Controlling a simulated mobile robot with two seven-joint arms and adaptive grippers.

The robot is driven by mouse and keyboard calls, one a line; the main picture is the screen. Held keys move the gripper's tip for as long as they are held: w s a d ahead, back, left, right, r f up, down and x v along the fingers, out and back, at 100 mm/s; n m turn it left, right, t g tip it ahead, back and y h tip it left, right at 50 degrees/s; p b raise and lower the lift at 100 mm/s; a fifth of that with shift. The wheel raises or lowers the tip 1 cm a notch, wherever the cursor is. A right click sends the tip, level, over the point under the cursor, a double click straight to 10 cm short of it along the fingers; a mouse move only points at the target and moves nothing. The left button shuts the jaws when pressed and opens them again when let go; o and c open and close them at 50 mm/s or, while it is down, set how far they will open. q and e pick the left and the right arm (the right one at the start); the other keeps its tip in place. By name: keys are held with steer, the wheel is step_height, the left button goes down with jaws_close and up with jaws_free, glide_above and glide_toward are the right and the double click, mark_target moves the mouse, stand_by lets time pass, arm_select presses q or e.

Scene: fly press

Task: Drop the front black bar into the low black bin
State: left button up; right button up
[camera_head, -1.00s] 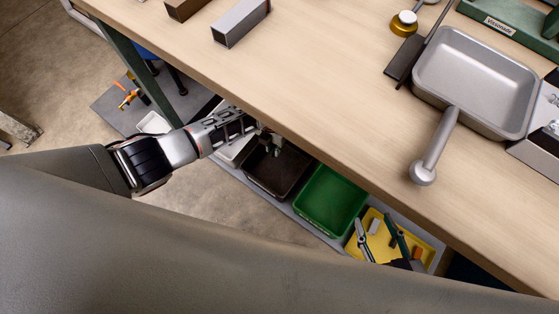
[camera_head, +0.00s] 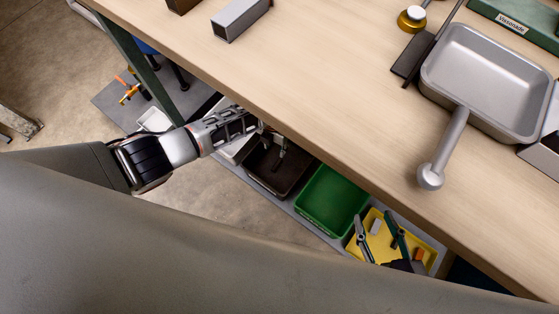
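The low black bin (camera_head: 262,181) sits below the table's front edge, left of a green bin. My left gripper (camera_head: 273,138) is over the bin's back part, close to the table edge. Its fingertips look spread apart, and I see nothing between them. I cannot make out a black bar in the gripper or against the bin's dark inside.
The wooden table (camera_head: 330,110) overhangs the bins. A green bin (camera_head: 330,203) and a yellow bin (camera_head: 428,250) with tools stand to the right. A grey square bar (camera_head: 236,20) and a grey pan (camera_head: 490,80) lie on the table.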

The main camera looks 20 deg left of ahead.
arm_select(q)
step_height(320, 180, up, 12)
stand_by(0.5)
stand_by(0.3)
